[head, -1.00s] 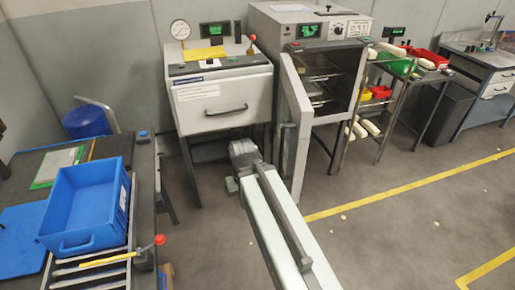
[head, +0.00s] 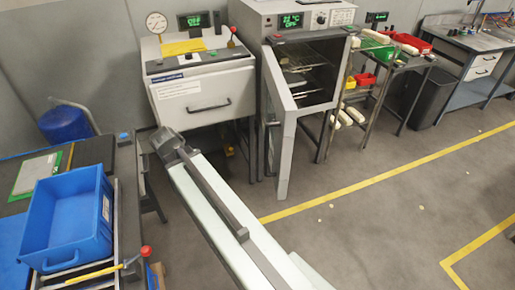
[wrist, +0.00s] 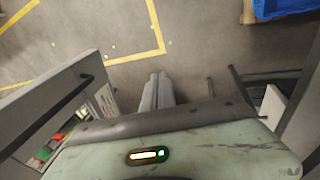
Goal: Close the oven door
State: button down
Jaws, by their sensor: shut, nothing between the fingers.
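The oven (head: 305,20) is a grey cabinet with a green display, right of centre in the head view. Its grey door (head: 279,125) stands open, swung out at the left side of the opening. A dark handle is on the door, and wire racks show inside. My arm reaches up and left across the head view, and its end lies left of the door, apart from it in the picture. My gripper (wrist: 158,88) shows in the wrist view with its two fingers together and empty. The head view hides the fingers behind my wrist.
A blue crate (head: 68,215) is on the left bench. A shelf rack (head: 370,75) with coloured bins is right of the oven. The floor (head: 345,235) in front of the oven is open, with yellow lines.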

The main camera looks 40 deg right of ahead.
jog(key=s+d+r+m+g+h+p, duration=0.1)
jog(key=d+r+m+h+p, duration=0.45)
jog(key=d, duration=1.05)
jog(key=s+d+f+y+b, duration=0.1)
jog(key=s+d+f+b, duration=0.3)
jog(key=d+b, duration=0.4)
jog(key=f+b, duration=0.1)
jog(key=b, duration=0.2)
jog(key=shift+s+d+f, duration=0.2)
jog(key=shift+d+f, duration=0.1)
jog(key=shift+d, duration=0.05)
jog(key=shift+y, duration=0.25)
